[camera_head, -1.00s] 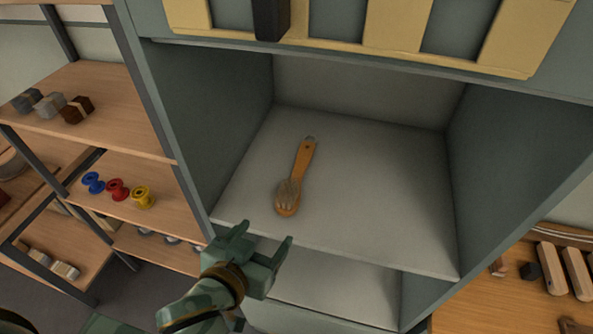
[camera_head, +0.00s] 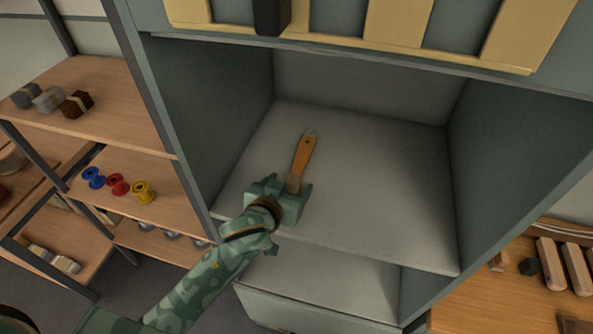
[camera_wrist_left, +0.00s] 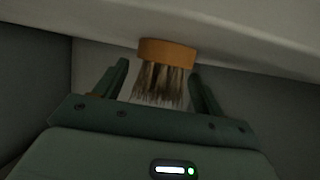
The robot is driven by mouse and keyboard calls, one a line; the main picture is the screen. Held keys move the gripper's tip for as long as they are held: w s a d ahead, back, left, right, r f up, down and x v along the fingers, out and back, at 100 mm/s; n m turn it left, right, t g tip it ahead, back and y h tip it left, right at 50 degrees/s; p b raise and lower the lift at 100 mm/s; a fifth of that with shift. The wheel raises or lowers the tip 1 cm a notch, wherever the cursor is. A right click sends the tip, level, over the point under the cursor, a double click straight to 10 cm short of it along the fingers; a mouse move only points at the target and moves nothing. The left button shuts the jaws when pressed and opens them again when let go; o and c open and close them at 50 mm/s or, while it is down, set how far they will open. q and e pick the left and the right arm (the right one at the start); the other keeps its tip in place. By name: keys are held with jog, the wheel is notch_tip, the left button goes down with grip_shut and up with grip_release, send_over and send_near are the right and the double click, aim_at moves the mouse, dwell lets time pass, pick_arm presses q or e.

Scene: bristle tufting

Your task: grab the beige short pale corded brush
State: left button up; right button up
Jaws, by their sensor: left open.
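The brush (camera_head: 303,158) lies on the grey shelf of the open cabinet, its orange-brown wooden handle pointing to the back. My left gripper (camera_head: 290,186) is over the brush's near end and hides its bristle head in the head view. In the left wrist view the brush's wooden end (camera_wrist_left: 167,50) and pale brownish bristles (camera_wrist_left: 160,84) sit between the two fingers of my left gripper (camera_wrist_left: 162,80). The fingers are open, with a gap on each side of the bristles. My right gripper is in neither view.
The cabinet shelf (camera_head: 380,190) is otherwise bare, with grey side walls left and right. A wooden rack on the left holds blue, red and yellow spools (camera_head: 118,185) and several small blocks (camera_head: 48,98). A wooden bench (camera_head: 500,290) stands at the right.

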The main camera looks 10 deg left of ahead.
pick_arm(q)
jog(key=shift+w+f, duration=0.1)
jog(key=shift+w, duration=0.1)
jog(key=shift+s, duration=0.1)
jog(key=c, duration=1.1)
